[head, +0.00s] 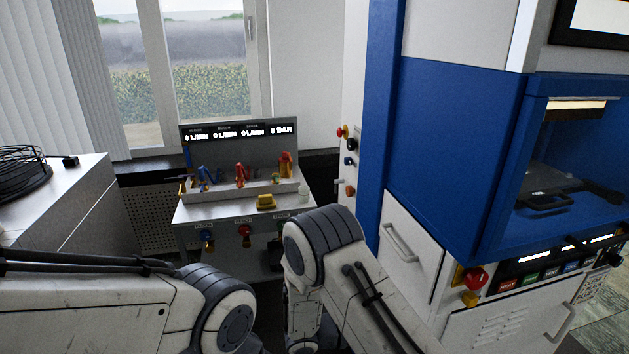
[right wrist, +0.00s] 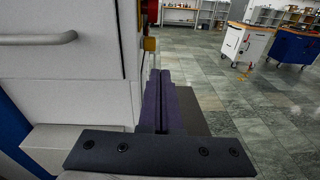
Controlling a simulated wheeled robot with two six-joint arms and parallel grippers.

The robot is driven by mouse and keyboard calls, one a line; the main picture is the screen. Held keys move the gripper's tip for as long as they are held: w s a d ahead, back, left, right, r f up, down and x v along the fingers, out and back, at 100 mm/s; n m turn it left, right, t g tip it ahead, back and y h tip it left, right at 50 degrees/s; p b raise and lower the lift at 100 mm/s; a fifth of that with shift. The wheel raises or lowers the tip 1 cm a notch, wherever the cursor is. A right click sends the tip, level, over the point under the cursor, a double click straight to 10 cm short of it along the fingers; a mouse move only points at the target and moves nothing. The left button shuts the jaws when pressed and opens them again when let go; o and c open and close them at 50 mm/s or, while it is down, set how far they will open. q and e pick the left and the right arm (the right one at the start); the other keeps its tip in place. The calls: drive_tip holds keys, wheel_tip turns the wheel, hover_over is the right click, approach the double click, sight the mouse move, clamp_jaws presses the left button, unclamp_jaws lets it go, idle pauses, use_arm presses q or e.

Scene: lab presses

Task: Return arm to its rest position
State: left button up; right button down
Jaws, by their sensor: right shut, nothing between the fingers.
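My right arm (head: 325,240) comes in from the bottom right of the head view, bent at a rounded joint in front of the small bench. Its gripper is hidden in the head view. In the right wrist view my right gripper (right wrist: 162,78) is shut and empty, its dark fingers together just right of a white cabinet corner; I cannot tell whether they touch it. My left arm (head: 110,305) comes in low from the left, and its gripper is out of view.
The blue and white press (head: 450,145) stands close on the right, with a drawer handle (head: 398,243) and red button (head: 474,278). A bench with gauges (head: 240,205) stands ahead. A white cabinet (head: 60,205) is at left. Tiled floor (right wrist: 240,95) is open, with carts (right wrist: 245,45) beyond.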

drive_tip(key=s+a+r+m+g+y, duration=0.1)
drive_tip(key=s+a+r+m+y, duration=0.4)
drive_tip(key=s+a+y, duration=0.4)
drive_tip(key=s+a+r+m+y, duration=0.6)
drive_tip(key=s+a+y, duration=0.3)
drive_tip(key=s, duration=0.3)
drive_tip(key=shift+s+a+r+m+g, duration=0.3)
drive_tip(key=shift+s+a+g, duration=0.1)
drive_tip(key=shift+a, duration=0.1)
